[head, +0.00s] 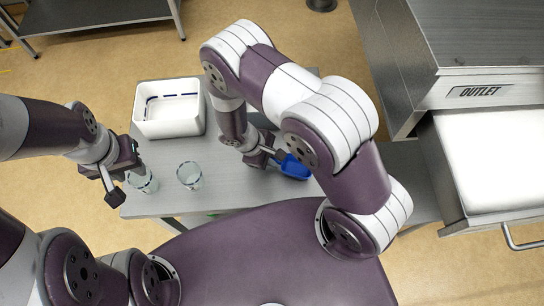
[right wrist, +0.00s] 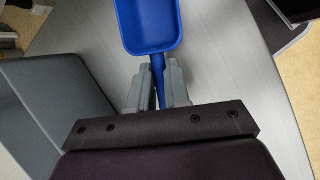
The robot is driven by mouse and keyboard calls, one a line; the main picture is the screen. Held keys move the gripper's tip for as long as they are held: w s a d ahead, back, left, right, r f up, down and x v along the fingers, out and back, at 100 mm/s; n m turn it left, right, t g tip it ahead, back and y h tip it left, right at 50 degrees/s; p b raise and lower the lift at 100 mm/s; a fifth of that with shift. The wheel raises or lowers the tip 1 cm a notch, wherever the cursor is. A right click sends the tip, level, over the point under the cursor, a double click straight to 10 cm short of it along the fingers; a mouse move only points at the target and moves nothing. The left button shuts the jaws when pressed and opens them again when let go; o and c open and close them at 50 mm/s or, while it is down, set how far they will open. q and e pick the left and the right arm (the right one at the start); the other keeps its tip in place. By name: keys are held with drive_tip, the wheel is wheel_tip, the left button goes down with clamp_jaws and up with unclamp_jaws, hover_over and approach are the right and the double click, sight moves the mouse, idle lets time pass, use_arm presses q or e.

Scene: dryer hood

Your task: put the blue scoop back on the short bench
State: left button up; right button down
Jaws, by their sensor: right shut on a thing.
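The blue scoop (head: 293,168) is at the right part of the grey short bench (head: 222,160) in the head view. My right gripper (head: 270,157) is shut on its handle. The right wrist view shows the scoop (right wrist: 150,25) pointing away, its handle between the two fingers (right wrist: 158,88). The bench top lies below it; I cannot tell whether the scoop touches it. My left gripper (head: 124,180) is open and empty by the bench's left end, close to a clear glass. My right arm hides part of the bench.
A white bin (head: 169,112) stands at the bench's back left. Two clear glasses, one at the left edge (head: 143,180) and one nearer the middle (head: 189,175), stand in front of it. The metal dryer outlet (head: 490,92) with its white surface (head: 495,160) is at right.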

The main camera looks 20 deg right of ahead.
drive_tip(key=shift+s+a+f, duration=0.1)
drive_tip(key=shift+f, duration=0.8)
drive_tip(key=c, duration=1.1)
unclamp_jaws()
drive_tip(key=shift+r, duration=0.1)
